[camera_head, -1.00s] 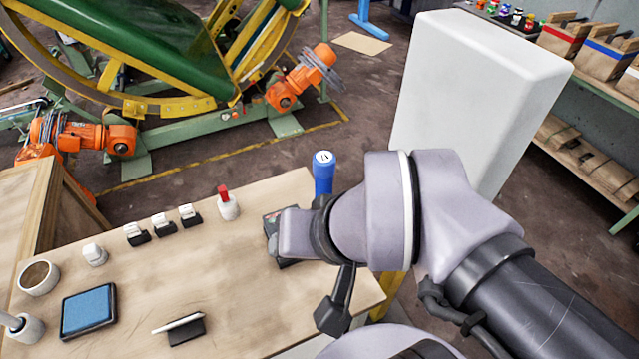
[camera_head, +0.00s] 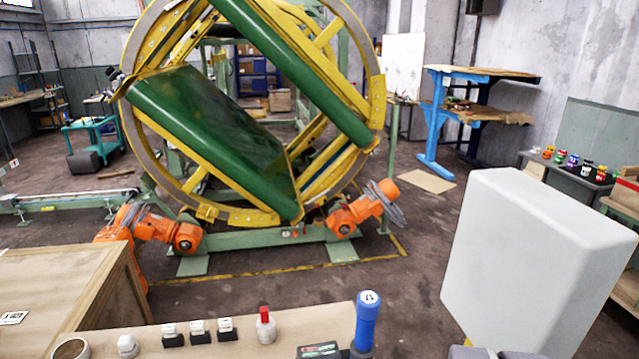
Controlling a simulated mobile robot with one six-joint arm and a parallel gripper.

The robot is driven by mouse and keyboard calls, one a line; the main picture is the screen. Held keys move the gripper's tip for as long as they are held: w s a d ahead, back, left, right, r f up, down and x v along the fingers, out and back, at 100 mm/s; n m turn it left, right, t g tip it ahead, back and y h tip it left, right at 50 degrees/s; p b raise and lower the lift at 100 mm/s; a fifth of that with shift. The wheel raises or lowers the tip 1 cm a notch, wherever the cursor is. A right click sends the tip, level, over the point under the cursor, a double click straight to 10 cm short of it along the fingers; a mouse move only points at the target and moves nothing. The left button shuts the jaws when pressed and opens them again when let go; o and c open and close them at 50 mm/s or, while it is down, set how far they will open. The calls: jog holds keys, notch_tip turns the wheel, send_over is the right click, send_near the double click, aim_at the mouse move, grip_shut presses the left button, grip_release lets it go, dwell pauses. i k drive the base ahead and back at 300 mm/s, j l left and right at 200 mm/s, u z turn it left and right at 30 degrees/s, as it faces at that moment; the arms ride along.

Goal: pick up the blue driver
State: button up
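The blue driver (camera_head: 367,318) stands upright at the right part of the wooden workbench (camera_head: 285,342), near the bottom of the head view. Its handle is blue with a white, marked top; its lower end is cut off by the frame edge. A dark, labelled block (camera_head: 318,350) sits just to its left; I cannot tell whether they touch. My gripper is not in view. Only a small piece of my lilac-grey arm shows at the bottom edge, right of the driver.
Small black-and-white holders (camera_head: 198,332) and a red-topped white piece (camera_head: 266,326) stand left of the driver. A large white block (camera_head: 545,270) rises at the right. Behind the bench are open floor and a big green-and-yellow ring machine (camera_head: 255,120) with orange motors.

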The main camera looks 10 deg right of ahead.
aim_at(367, 306)
jog(key=l, duration=0.9)
jog(key=i+l, duration=0.15)
jog(key=l, duration=1.7)
jog(key=i+l, duration=0.15)
jog(key=l, duration=0.8)
jog(key=i+l, duration=0.15)
jog(key=i, duration=0.6)
jog(key=i+l, duration=0.15)
jog(key=i, duration=0.55)
jog(key=i+l, duration=0.15)
jog(key=i, duration=0.6)
jog(key=i+l, duration=0.15)
jog(key=i, duration=0.55)
jog(key=i+j+u, duration=0.15)
jog(key=i, duration=0.7)
jog(key=i+j+u, duration=0.1)
jog(key=i, duration=0.75)
jog(key=u, duration=4.55)
jog(key=i+j, duration=0.75)
jog(key=i, duration=0.2)
jog(key=i+j+z, duration=0.1)
jog(key=i+j, duration=0.2)
jog(key=i, duration=0.15)
jog(key=i+j, duration=0.3)
jog(key=i, duration=0.15)
jog(key=i+l, duration=0.25)
jog(key=l, duration=0.15)
